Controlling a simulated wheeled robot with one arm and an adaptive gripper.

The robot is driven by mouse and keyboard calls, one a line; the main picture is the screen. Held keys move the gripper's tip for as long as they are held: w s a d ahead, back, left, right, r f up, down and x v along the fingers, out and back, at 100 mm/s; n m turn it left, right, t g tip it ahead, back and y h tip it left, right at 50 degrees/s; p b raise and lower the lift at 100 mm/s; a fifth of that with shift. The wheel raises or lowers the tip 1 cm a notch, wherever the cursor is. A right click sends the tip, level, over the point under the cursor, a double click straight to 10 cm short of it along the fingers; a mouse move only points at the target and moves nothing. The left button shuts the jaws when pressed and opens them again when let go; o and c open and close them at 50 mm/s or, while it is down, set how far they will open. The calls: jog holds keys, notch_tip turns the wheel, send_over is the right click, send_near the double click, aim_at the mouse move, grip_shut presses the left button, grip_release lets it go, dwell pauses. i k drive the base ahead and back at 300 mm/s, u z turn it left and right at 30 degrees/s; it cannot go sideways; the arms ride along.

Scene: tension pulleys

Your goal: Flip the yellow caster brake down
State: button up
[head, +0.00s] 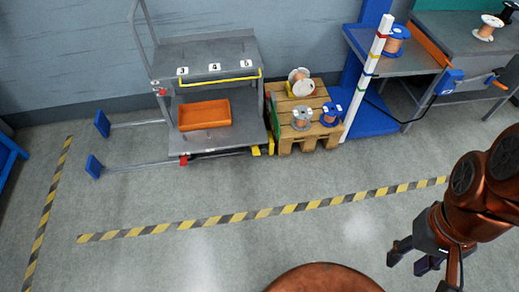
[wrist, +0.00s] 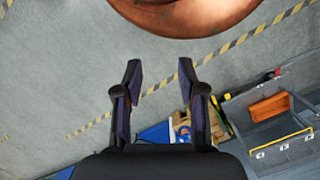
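The grey cart (head: 240,108) stands against the back wall in the head view. At its lower right corner, low by the floor, are two small yellow parts: a flat yellow tab (head: 256,151) and an upright yellow piece (head: 271,144). I cannot tell for sure which is the yellow caster brake, or its tilt. My gripper (head: 413,258) is at the lower right of the head view, well away from the cart. In the wrist view my gripper (wrist: 159,82) has its two fingers apart with nothing between them.
The cart carries an orange bin (head: 204,114) and a yellow rail (head: 220,81). A wooden crate (head: 315,130) with several spools stands close to the cart's right side. Blue-ended legs (head: 94,166) reach out left. The floor (head: 190,190) before the cart is clear, with striped tape.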

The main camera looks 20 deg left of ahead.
aim_at(255, 148)
jog(key=k, duration=0.6)
jog(key=u, duration=0.85)
jog(key=i, duration=0.75)
jog(key=u, duration=0.85)
jog(key=i, duration=1.45)
jog(key=z, duration=0.5)
